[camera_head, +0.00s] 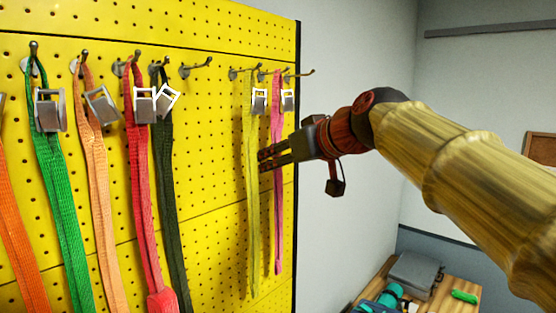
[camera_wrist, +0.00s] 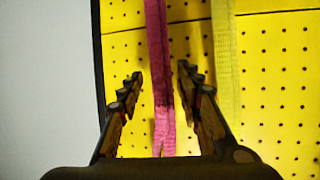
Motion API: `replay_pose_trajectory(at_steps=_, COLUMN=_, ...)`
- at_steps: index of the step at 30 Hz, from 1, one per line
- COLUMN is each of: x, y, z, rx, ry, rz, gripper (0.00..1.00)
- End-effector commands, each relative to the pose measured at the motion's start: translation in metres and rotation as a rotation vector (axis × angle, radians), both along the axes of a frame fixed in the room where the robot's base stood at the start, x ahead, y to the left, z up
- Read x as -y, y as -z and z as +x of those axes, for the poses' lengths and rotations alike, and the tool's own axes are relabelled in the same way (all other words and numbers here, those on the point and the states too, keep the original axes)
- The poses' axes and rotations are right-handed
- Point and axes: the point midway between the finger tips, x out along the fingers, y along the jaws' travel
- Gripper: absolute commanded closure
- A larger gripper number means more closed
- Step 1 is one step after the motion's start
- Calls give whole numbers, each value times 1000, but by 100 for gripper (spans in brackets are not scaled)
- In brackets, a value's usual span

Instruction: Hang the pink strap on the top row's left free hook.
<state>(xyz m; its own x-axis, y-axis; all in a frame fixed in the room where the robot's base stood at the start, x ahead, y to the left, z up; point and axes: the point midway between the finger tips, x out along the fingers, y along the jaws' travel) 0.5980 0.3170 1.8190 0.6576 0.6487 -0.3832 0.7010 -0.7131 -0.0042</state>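The pink strap (camera_head: 277,170) hangs from a top-row hook at the right end of the yellow pegboard, with a metal buckle near its top. In the wrist view the pink strap (camera_wrist: 157,60) runs down between my two fingers. My gripper (camera_head: 263,161) is level with the strap's middle, its fingers pointing left. In the wrist view my gripper (camera_wrist: 160,76) is open, with a gap on each side of the strap. A bare hook (camera_head: 197,68) sticks out between the dark green and yellow straps. Another hook (camera_head: 301,74) at the far right also looks bare.
A yellow strap (camera_head: 253,180) hangs just left of the pink one. Dark green (camera_head: 171,200), red (camera_head: 140,180), peach (camera_head: 96,190), green (camera_head: 55,190) and orange (camera_head: 17,230) straps hang further left. Right of the pegboard's edge is open room, with a low wooden table (camera_head: 461,287) below.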

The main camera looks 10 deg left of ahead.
Motion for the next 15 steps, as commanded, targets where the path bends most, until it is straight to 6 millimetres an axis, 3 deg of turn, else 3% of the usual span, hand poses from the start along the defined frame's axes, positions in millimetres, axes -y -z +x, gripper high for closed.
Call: replay_pose_trajectory(at_steps=15, x=7, y=-5, z=-7, rx=2, ry=2, rz=1, gripper=58)
